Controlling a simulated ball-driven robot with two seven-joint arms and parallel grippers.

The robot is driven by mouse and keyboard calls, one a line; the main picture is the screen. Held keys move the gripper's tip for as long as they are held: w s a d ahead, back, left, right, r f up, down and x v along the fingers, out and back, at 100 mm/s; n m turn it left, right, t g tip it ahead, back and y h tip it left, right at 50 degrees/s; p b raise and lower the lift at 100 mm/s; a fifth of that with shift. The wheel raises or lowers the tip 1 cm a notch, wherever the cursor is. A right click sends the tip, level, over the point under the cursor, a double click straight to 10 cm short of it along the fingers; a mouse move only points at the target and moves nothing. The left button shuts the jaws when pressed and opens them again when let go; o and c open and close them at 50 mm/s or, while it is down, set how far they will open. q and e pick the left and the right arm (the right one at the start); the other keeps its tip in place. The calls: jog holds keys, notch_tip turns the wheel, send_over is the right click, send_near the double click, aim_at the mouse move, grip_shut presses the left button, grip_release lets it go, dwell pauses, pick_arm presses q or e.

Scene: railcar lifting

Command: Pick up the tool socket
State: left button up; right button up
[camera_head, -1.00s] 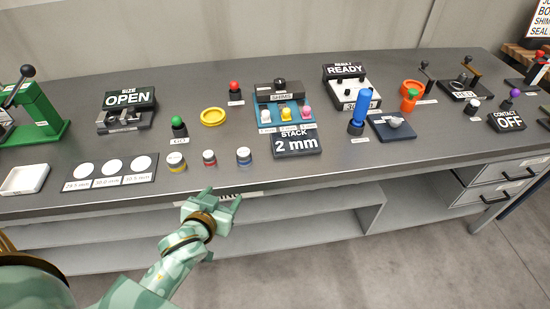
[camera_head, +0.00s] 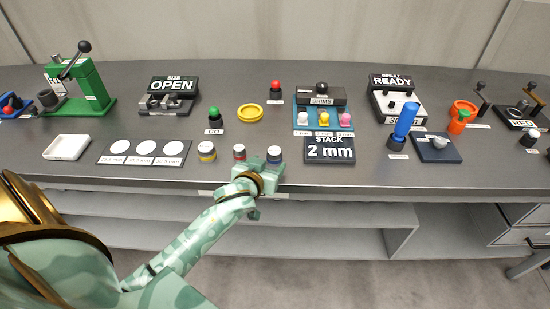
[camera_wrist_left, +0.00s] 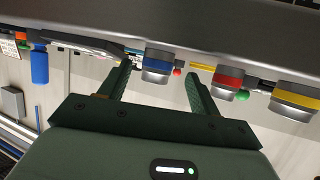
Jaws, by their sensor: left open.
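Three short grey cylinders with coloured bands, which look like sockets, stand in a row near the front edge of the bench: yellow-banded (camera_head: 206,151), red-banded (camera_head: 239,152) and blue-banded (camera_head: 274,153). I cannot tell which one the task names. My left gripper (camera_head: 259,167) is open and empty at the bench's front edge, just in front of the red-banded and blue-banded cylinders. In the left wrist view the blue-banded cylinder (camera_wrist_left: 158,66) shows between the fingertips, apparently beyond them. The red-banded (camera_wrist_left: 225,82) and yellow-banded (camera_wrist_left: 296,101) ones are off to the right. My right gripper is not in view.
A size mat (camera_head: 145,160) with white discs and a white tray (camera_head: 66,147) lie left. A stack display (camera_head: 330,150) stands close on the right. A green press (camera_head: 90,92), a yellow ring (camera_head: 250,112) and a blue-handled tool (camera_head: 405,120) stand farther off.

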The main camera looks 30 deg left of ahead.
aim_at(272, 158)
pick_arm(q)
jog(key=b+x, duration=0.1)
jog(key=x, duration=0.1)
jog(key=r+x, duration=0.1)
jog(key=x, duration=0.2)
jog(key=shift+w+b, duration=0.35)
jog(key=shift+b, duration=0.05)
jog(key=c, duration=1.1)
jog(key=shift+c, duration=0.2)
